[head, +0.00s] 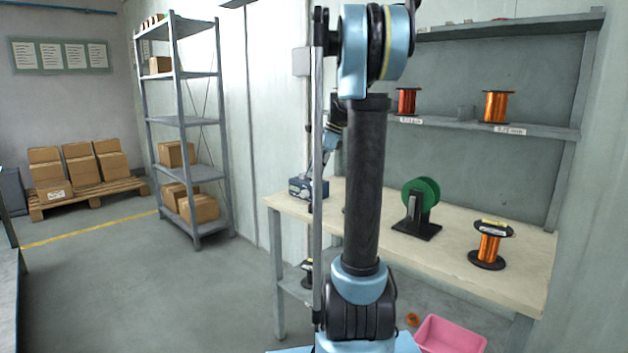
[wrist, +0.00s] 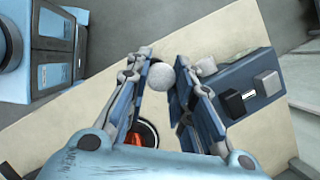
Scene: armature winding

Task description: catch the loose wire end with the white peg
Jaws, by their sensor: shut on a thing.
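In the wrist view, my gripper (wrist: 162,84) is shut on the white peg (wrist: 161,76). The peg shows as a pale round end between the two fingertips. A blue device (wrist: 240,82) with a black and a pale block on top lies just right of the fingers. A dark spool with orange wire (wrist: 140,138) shows partly below the left finger, which covers some of it. I cannot make out a loose wire end in either view. In the head view my forearm hides much of the workspace around my gripper.
The pale bench (head: 490,274) holds a blue box (head: 302,188), a green spool on a black stand (head: 421,192) and a copper spool (head: 488,247). A wall shelf (head: 545,130) with two spools hangs above. A pink bin (head: 450,336) is on the floor.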

